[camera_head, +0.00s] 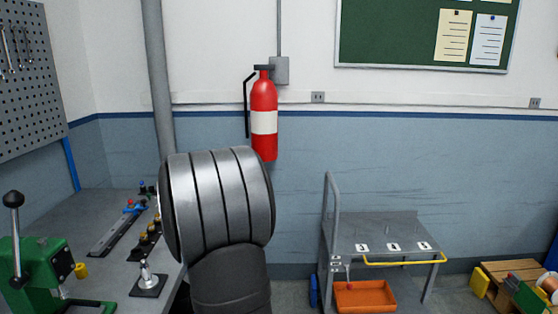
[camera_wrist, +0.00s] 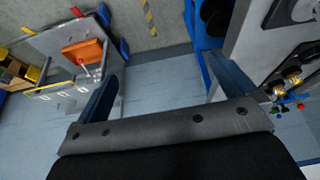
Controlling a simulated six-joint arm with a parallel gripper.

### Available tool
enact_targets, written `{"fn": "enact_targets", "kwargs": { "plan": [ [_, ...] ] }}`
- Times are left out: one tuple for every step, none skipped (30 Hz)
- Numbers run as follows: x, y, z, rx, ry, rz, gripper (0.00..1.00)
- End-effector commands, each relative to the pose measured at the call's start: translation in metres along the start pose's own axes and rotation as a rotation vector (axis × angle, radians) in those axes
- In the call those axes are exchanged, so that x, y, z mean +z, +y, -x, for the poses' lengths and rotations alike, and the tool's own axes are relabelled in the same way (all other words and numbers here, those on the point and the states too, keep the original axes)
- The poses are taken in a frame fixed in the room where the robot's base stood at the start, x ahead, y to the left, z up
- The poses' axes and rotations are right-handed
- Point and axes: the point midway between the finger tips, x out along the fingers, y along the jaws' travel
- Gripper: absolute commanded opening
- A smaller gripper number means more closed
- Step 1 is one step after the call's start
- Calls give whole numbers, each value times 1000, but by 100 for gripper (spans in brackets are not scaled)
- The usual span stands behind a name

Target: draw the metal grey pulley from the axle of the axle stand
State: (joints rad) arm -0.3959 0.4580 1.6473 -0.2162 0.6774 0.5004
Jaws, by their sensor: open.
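A small stand with a black square base and a bright metal upright (camera_head: 147,277) is on the grey bench, left of my arm in the head view. It looks like the axle stand, but I cannot tell its axle from a pulley at this size. In the wrist view a grey round part on a dark plate (camera_wrist: 294,10) is cut off at the top right; it may be the same stand. No grey pulley can be made out for sure. My gripper (camera_wrist: 165,72) is open and empty over the floor, its fingers wide apart. In the head view my arm hides it.
A green press (camera_head: 40,268) and a yellow cylinder (camera_head: 81,270) stand at the bench's left. Brass parts (camera_head: 150,240) and a rail (camera_head: 119,232) lie farther back. A cart (camera_head: 385,235) with an orange bin (camera_head: 365,296) is at right, open floor between.

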Motion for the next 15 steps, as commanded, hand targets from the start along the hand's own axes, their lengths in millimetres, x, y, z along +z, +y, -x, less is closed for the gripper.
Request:
{"fn": "enact_targets", "kwargs": {
  "plan": [
    [0,0,0,0,0,0,100],
    [0,0,0,0,0,0,98],
    [0,0,0,0,0,0,90],
    [0,0,0,0,0,0,84],
    [0,0,0,0,0,0,78],
    [0,0,0,0,0,0,75],
    [0,0,0,0,0,0,75],
    [0,0,0,0,0,0,75],
    [0,0,0,0,0,0,75],
    [0,0,0,0,0,0,75],
    [0,0,0,0,0,0,75],
    [0,-1,0,-1,0,2,75],
    [0,-2,1,-2,0,5,75],
    [1,-5,2,-4,0,12,75],
    [2,-12,4,-9,1,28,75]
  ]
}}
